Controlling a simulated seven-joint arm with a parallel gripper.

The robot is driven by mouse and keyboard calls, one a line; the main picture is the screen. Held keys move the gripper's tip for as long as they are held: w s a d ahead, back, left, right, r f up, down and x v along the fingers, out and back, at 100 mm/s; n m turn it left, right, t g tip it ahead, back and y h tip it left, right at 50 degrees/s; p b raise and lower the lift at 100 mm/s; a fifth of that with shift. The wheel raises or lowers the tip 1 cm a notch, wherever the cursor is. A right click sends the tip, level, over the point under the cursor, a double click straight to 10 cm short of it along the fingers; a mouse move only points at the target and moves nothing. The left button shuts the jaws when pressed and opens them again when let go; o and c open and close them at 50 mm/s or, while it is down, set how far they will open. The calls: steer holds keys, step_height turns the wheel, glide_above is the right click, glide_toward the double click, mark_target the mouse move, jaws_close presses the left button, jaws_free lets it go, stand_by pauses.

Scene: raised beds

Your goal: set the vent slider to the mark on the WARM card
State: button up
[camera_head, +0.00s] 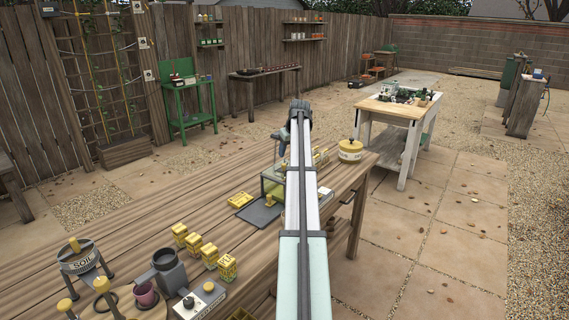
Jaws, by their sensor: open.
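My arm reaches away over the long wooden bench, and my gripper (281,143) hangs small and dark at its far end, open, above the bench. A small clear box with a yellow-green frame (271,187) stands on the bench just left of my arm, partly hidden by it. A yellow card or plate (240,200) lies flat to its left, and a dark grey tray (261,214) lies in front of it. I cannot make out the vent slider, its mark or a readable WARM card. The gripper is apart from the box, farther back.
Several yellow labelled blocks (203,250), a SOIL pot on a stand (78,258), a grey mug-like vessel (168,270) and a white box with knobs (200,301) stand near. A yellow round tin (350,150) stands at the far right.

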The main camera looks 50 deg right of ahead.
mark_target(285, 165)
steer(key=x, duration=0.7)
steer(key=shift+w+f, duration=0.15)
jaws_close()
stand_by(0.3)
